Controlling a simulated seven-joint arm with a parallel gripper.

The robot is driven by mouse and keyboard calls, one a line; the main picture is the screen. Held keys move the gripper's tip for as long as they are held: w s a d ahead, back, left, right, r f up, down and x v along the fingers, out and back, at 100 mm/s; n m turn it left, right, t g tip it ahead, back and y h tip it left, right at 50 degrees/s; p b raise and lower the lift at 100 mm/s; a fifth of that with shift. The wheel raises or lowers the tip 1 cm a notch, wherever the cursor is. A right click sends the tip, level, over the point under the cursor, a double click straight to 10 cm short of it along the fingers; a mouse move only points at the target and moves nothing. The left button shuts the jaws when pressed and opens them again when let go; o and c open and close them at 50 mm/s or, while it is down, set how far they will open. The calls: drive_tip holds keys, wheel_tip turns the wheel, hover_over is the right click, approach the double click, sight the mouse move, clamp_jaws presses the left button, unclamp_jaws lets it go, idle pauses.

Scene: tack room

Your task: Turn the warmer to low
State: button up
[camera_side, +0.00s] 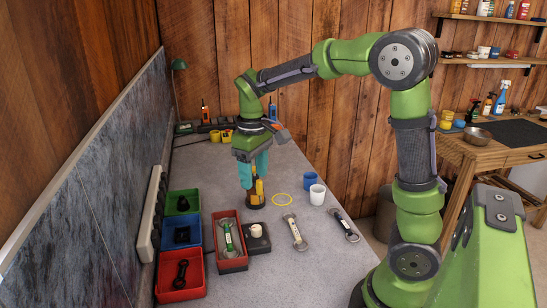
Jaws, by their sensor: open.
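My gripper (253,180) has teal fingers and points down over the counter. Its jaws are open around or just in front of the upper part of a yellow and black upright object (256,196); I cannot tell if they touch it. A small dark square box (262,246) with a white round piece (256,231) on top sits nearer the camera, right of a red tray. It may be the warmer, but no label or setting can be read. My gripper is behind it and higher, apart from it.
Red (196,288), blue (191,251) and green trays line the left side, beside a red tray (235,263) holding a green-handled tool. Tools (295,233), a yellow ring (282,199), a blue cup (310,179) and a white cup (317,194) lie right. The back wall is wooden.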

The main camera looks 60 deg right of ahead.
sight(256, 227)
wheel_tip(256, 227, down, 16)
drive_tip(key=shift+f, duration=0.15)
idle(0.3)
drive_tip(key=c, duration=1.1)
drive_tip(key=shift+o, duration=0.2)
drive_tip(key=m, duration=0.5)
drive_tip(key=shift+m, duration=0.3)
drive_tip(key=m, duration=0.6)
